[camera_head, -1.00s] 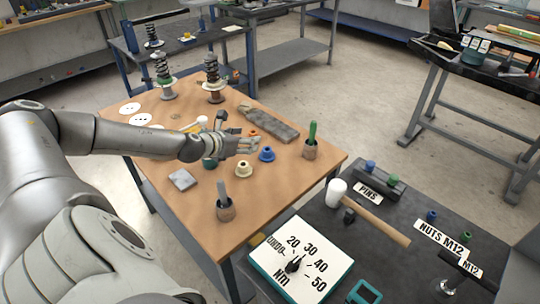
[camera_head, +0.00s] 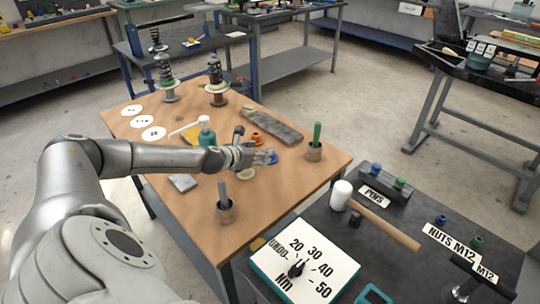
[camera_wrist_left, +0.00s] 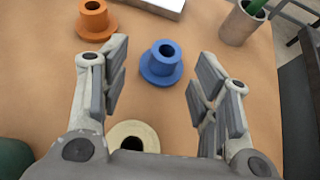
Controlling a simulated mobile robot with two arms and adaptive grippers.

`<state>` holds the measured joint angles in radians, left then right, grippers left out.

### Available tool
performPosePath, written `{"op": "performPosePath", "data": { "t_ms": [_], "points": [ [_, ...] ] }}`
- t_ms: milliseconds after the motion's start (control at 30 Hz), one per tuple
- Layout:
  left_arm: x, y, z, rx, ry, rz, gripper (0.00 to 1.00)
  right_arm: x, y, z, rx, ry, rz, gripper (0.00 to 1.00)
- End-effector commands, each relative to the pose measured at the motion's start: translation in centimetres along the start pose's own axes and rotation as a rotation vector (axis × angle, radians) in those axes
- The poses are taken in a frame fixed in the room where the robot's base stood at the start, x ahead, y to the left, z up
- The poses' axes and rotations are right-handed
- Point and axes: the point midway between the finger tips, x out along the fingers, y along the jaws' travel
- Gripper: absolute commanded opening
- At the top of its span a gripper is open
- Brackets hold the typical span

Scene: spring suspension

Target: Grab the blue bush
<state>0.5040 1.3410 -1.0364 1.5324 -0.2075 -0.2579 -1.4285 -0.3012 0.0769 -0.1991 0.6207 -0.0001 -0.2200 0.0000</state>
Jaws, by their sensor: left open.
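The blue bush (camera_wrist_left: 162,60) is a flanged ring standing upright on the wooden table. In the left wrist view it sits between and just beyond the open fingers of my left gripper (camera_wrist_left: 163,92), apart from both. In the head view the blue bush (camera_head: 272,157) is partly hidden behind my left gripper (camera_head: 264,157), which hangs over the table beside it. A cream bush (camera_wrist_left: 134,138) stands nearer the palm, partly cut off by the gripper body. An orange bush (camera_wrist_left: 95,18) stands at the upper left of the wrist view. My right gripper is not seen.
A cup with a green-handled tool (camera_head: 314,148) and a cup with a grey tool (camera_head: 226,208) stand on the table. A grey flat block (camera_head: 272,125) lies behind the bushes. A teal bottle (camera_head: 206,133) stands left of the gripper.

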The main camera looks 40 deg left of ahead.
Motion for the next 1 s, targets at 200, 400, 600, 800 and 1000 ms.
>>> {"op": "performPosePath", "data": {
  "t_ms": [200, 400, 600, 800, 1000],
  "points": [
    [2.2, -0.7, 0.3, -0.003, -0.002, -0.002, 0.56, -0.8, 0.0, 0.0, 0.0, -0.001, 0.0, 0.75],
    [4.5, -0.8, 0.2, -0.002, -0.001, -0.001, 0.56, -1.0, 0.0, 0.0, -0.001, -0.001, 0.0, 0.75],
    [5.2, -0.7, 0.2, 0.001, 0.0, 0.0, 0.56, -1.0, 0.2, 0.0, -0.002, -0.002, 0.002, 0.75],
    [5.1, -0.7, 0.1, 0.0, 0.0, 0.0, 0.54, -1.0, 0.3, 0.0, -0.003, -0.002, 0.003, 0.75],
    [5.1, -0.7, 0.1, 0.0, 0.0, 0.0, 0.28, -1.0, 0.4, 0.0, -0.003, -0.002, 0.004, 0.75]
  ]
}}
